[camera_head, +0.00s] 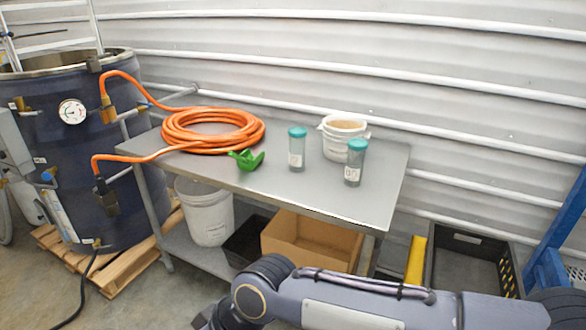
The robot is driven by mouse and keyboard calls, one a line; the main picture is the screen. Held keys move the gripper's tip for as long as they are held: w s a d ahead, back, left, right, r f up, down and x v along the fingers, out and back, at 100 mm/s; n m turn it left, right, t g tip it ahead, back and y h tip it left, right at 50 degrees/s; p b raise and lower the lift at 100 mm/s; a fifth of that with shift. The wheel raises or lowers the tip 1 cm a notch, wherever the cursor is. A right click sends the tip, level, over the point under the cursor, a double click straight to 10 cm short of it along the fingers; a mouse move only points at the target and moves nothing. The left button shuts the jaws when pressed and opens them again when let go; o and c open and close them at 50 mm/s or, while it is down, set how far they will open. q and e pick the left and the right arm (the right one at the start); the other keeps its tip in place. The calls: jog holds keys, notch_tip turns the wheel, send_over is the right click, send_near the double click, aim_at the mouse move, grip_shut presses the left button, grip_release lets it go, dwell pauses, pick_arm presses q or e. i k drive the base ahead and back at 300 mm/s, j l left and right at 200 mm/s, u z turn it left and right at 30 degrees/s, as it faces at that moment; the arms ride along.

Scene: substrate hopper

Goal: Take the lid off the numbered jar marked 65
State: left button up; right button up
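Two clear jars with teal lids stand upright on the grey metal table. The left jar (297,154) has its lid (297,132) on and a white label on its front. The right jar (354,168) stands closer to the table's front edge, also with its lid (357,144) on and a white label (351,174). The label marks are too small to read with certainty, so I cannot tell which jar is 65. My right arm crosses the bottom of the view in front of the table, but its gripper does not show. My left gripper is not in view.
A coiled orange hose (213,130) and a green scoop-like object (246,160) lie left of the jars. A white tub (336,142) stands behind them. The table's (270,182) front is mostly clear. A dark tank (65,170) stands left, a black crate (480,245) right.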

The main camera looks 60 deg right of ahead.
aim_at(355, 159)
jog(key=z, duration=0.5)
jog(key=j+z, duration=0.1)
jog(key=z, duration=0.4)
jog(key=j+z, duration=0.1)
jog(key=z, duration=0.4)
jog(key=i+j+z, duration=0.1)
jog(key=z, duration=0.9)
